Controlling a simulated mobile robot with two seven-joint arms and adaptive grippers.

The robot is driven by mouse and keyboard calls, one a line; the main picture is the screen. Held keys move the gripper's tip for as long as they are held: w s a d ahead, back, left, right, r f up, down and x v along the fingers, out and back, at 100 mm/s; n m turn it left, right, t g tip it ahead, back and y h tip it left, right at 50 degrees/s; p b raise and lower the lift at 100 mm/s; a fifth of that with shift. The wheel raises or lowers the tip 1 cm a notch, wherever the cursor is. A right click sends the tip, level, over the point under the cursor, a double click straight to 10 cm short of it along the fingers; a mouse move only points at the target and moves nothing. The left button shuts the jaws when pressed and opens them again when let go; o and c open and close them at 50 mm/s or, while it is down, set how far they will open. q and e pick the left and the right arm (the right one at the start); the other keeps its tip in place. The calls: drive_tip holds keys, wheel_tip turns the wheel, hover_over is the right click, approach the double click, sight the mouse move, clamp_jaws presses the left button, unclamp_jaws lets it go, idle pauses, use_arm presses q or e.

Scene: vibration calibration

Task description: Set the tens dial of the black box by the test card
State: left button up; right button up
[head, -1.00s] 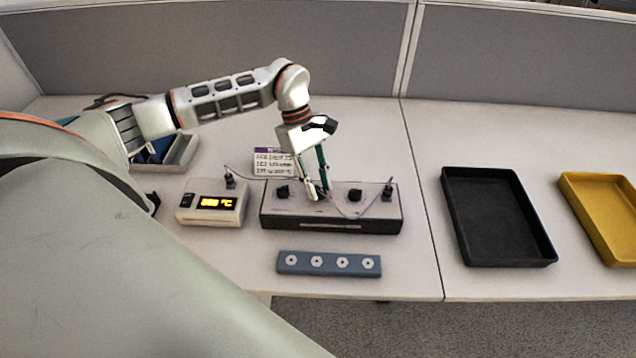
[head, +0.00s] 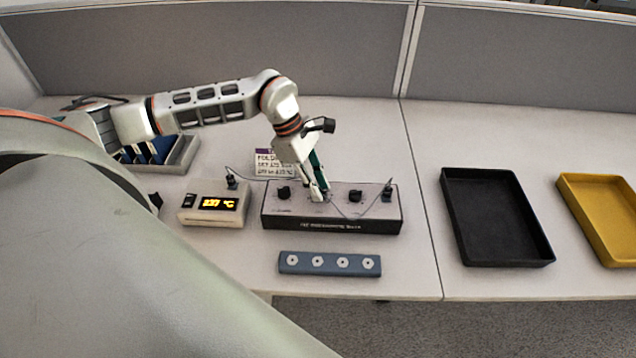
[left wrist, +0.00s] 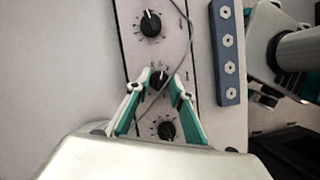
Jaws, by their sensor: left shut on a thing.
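The black box (head: 332,225) stands on the table with a row of dials on its light top. A left dial (head: 284,193) and a right dial (head: 355,195) show in the head view. My left gripper (head: 319,197) points down at the middle dial and is shut on it, hiding most of it there. In the left wrist view, the middle dial (left wrist: 160,76) sits between the fingertips, with a white pointer on its black knob. Its scale marks are too small to read. The test card (head: 266,162) stands behind the box, partly hidden by my gripper; its text is not clearly legible.
A white meter (head: 213,218) with a lit orange display stands left of the box. A thin cable crosses the box top between two plugs. A blue bar (head: 330,264) with several nuts lies in front. A black tray (head: 495,217) and a yellow tray (head: 605,215) are at right.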

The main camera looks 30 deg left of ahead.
use_arm(q)
drive_tip(key=n+t, duration=0.1)
drive_tip(key=n, duration=0.2)
drive_tip(key=n+t+y, duration=0.1)
drive_tip(key=n, duration=0.2)
drive_tip(key=shift+s+d+n, duration=0.1)
drive_tip(key=shift+s+n, duration=0.1)
drive_tip(key=shift+n, duration=0.1)
idle(0.5)
drive_tip(key=o, duration=1.1)
drive_tip(key=v, duration=1.2)
drive_tip(key=shift+s+d, duration=0.1)
drive_tip(key=shift+d, duration=0.05)
